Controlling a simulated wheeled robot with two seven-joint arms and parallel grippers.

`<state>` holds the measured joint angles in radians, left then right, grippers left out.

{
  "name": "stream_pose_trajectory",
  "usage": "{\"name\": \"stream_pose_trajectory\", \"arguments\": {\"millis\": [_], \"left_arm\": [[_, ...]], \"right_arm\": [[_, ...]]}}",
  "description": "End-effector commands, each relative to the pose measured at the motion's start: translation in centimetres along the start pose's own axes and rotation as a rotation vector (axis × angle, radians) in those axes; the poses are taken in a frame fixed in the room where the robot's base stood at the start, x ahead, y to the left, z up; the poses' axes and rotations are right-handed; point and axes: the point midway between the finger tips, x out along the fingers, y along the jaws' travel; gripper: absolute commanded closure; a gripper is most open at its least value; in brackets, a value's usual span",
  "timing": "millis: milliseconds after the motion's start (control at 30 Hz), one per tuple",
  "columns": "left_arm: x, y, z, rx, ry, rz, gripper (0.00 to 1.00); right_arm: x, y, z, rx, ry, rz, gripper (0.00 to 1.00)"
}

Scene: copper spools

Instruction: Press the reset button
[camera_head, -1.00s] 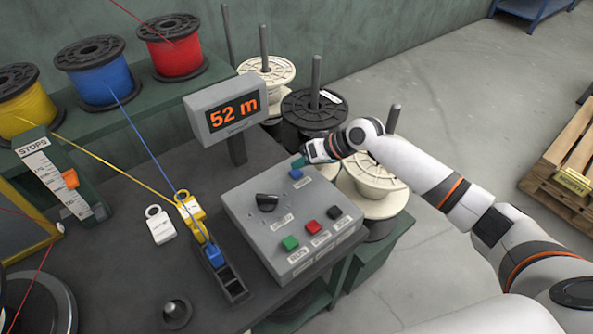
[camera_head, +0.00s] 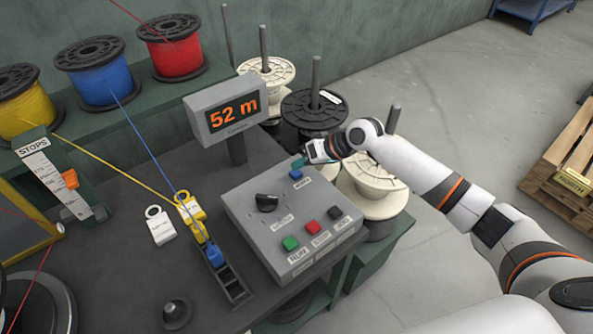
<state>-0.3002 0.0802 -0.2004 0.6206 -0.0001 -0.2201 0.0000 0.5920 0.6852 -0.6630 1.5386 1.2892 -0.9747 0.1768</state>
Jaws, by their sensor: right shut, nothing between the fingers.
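The grey control box (camera_head: 262,225) stands on the dark bench. It carries a blue button (camera_head: 295,174) at its far end, a black rotary knob (camera_head: 267,203), and a green button (camera_head: 290,243), a red button (camera_head: 312,227) and a black button (camera_head: 334,212) along its near edge. The green one reads RUN; the label by the blue one is too small to read surely. My right gripper (camera_head: 301,161) is shut and empty, its tip just beyond and above the blue button. I cannot tell whether it touches. My left gripper is out of view.
A display (camera_head: 234,108) reading 52 m stands behind the box. Yellow, blue and red spools (camera_head: 171,47) line the back shelf, with wires running forward. Cream and black spools (camera_head: 314,108) on upright posts stand close to my right forearm.

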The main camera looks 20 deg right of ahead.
Motion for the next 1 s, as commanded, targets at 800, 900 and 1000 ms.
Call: {"name": "stream_pose_trajectory", "arguments": {"millis": [800,900,1000], "left_arm": [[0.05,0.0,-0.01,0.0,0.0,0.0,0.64],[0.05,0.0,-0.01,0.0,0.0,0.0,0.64],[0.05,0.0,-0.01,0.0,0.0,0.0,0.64]], "right_arm": [[0.61,-0.39,-0.45,0.001,0.0,0.001,1.0],[0.63,-0.43,-0.46,0.0,0.0,0.0,1.0],[0.62,-0.44,-0.45,0.0,0.0,0.0,1.0]]}}
